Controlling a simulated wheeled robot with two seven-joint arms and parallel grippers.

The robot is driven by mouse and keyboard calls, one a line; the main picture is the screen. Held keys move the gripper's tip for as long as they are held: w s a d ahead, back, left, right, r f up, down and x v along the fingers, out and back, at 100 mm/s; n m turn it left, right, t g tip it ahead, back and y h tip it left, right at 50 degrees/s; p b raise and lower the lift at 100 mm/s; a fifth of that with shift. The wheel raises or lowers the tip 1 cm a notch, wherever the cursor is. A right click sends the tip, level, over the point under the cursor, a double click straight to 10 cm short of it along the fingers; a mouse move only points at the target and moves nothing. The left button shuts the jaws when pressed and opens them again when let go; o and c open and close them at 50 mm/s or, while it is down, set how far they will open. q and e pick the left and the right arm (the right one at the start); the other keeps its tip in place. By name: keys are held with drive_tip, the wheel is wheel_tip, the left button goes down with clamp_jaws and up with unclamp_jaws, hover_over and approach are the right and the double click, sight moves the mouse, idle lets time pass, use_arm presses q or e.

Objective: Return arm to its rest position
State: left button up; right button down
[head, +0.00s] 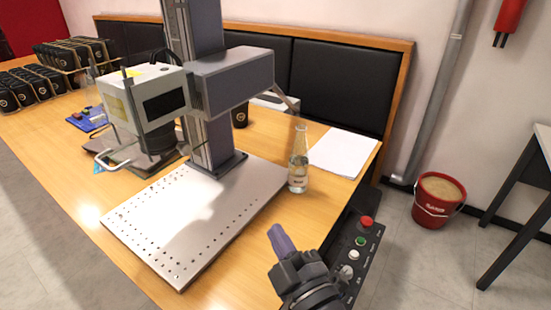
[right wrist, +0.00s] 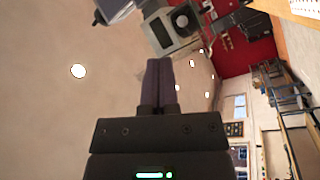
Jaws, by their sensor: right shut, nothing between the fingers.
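My right gripper (head: 279,238) is at the lower middle of the head view, beside the front edge of the table and near the control panel (head: 356,250). Its fingers are together and hold nothing; they also show closed in the right wrist view (right wrist: 158,80). The laser marker (head: 150,97) stands on its column behind a perforated metal plate (head: 190,235), which is bare. The panel carries a red button, a green button and knobs, partly covered by my right gripper. My left gripper is not in view.
A clear bottle (head: 299,165) stands right of the plate, with white paper (head: 343,152) behind it. Several black cups (head: 30,88) are at the far left. A red bucket (head: 438,200) stands on the floor at right, near a dark-legged table (head: 515,205).

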drive_tip(key=s+d+f+m+g+h, duration=0.3)
drive_tip(key=d+f+m+g+h, duration=0.1)
drive_tip(key=d+f+m+h, duration=0.15)
drive_tip(key=s+d+f+m+g+h, duration=0.3)
drive_tip(key=s+d+f+m+h, duration=0.15)
drive_tip(key=d+f+m, duration=0.2)
drive_tip(key=s+d+f+m+g+y, duration=0.1)
drive_tip(key=s+f+m+g, duration=0.1)
drive_tip(key=s+g, duration=0.35)
drive_tip(key=s+d+f+m+g, duration=0.1)
drive_tip(key=s+f+g, duration=0.2)
drive_tip(key=s, duration=0.5)
wheel_tip(320, 180, down, 17)
drive_tip(key=s+g, duration=0.1)
drive_tip(key=s, duration=0.2)
drive_tip(key=s+d+f+g, duration=0.1)
drive_tip(key=s+d+f, duration=0.2)
drive_tip(key=s+f, duration=0.2)
drive_tip(key=s+d+f+n+g, duration=0.1)
drive_tip(key=s+d+f, duration=0.2)
drive_tip(key=s, duration=0.7)
wheel_tip(320, 180, down, 3)
drive_tip(key=shift+r, duration=0.2)
drive_tip(key=shift+s, duration=0.1)
